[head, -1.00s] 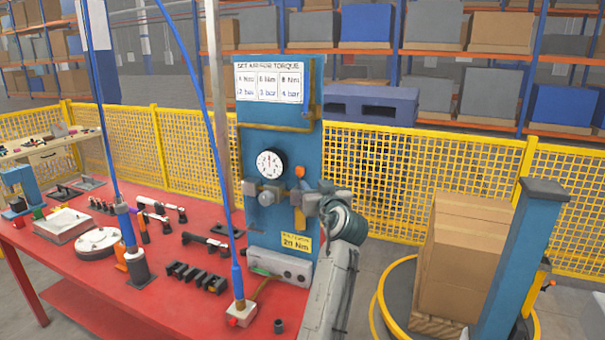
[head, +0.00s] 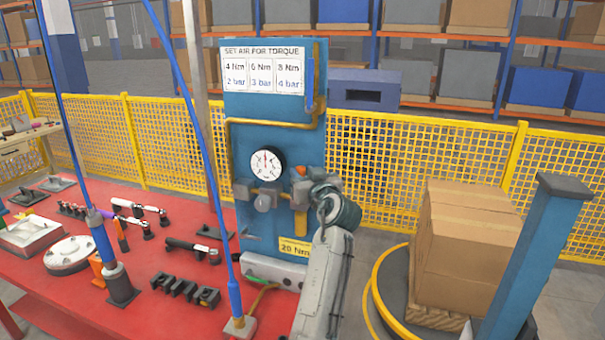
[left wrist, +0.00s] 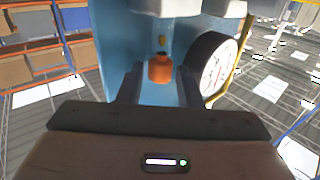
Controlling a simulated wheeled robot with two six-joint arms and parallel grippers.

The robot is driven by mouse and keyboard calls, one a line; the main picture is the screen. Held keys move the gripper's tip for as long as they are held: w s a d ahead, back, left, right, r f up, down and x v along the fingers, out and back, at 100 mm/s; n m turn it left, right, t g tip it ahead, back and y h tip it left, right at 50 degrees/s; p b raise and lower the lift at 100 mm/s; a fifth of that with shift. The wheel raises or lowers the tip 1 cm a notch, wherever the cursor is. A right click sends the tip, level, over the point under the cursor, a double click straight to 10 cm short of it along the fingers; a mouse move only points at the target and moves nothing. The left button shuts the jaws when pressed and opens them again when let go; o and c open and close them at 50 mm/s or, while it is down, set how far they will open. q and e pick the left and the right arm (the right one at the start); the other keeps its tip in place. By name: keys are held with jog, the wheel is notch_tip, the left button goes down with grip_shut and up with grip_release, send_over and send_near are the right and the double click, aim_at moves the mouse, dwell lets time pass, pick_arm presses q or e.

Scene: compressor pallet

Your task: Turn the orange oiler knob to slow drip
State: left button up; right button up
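The orange oiler knob (head: 301,171) is small and sits on top of the oiler on the blue panel, right of the gauge. It also shows in the left wrist view (left wrist: 160,69), between and just beyond my two dark fingertips, with a gap on each side. My left gripper (head: 322,186) is open at the right side of the air unit, close to the knob. In the head view it hides part of the unit's right end. Contact with the knob cannot be told. My right gripper is in neither view.
The round white gauge (head: 266,164) is close beside the knob. A torque chart (head: 264,71) is on the panel above. The red table (head: 190,255) holds tools and fixtures. A stack of cartons (head: 470,245) stands to the right, with a yellow fence (head: 400,180) behind.

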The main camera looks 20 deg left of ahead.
pick_arm(q)
jog(key=shift+c, duration=0.6)
jog(key=shift+s, duration=0.1)
grip_shut()
jog(key=shift+r, duration=0.1)
jog(key=shift+s+a+r+m+t+h+p, duration=0.15)
jog(key=shift+m+t+h+p, duration=0.35)
jog(key=shift+p, duration=0.3)
jog(key=m+h+p, duration=0.1)
jog(key=p, duration=0.1)
jog(key=m+t+h+p, duration=0.1)
jog(key=h, duration=0.1)
jog(key=m+t+h+p, duration=0.1)
jog(key=h+p, duration=0.1)
jog(key=shift+s+a+m+p, duration=0.1)
jog(key=shift+a+m+p, duration=0.2)
jog(key=shift+a+p, duration=0.05)
jog(key=shift+a+m+h+p, duration=0.1)
jog(key=shift+m+h+p, duration=0.5)
jog(key=shift+h+p, duration=0.55)
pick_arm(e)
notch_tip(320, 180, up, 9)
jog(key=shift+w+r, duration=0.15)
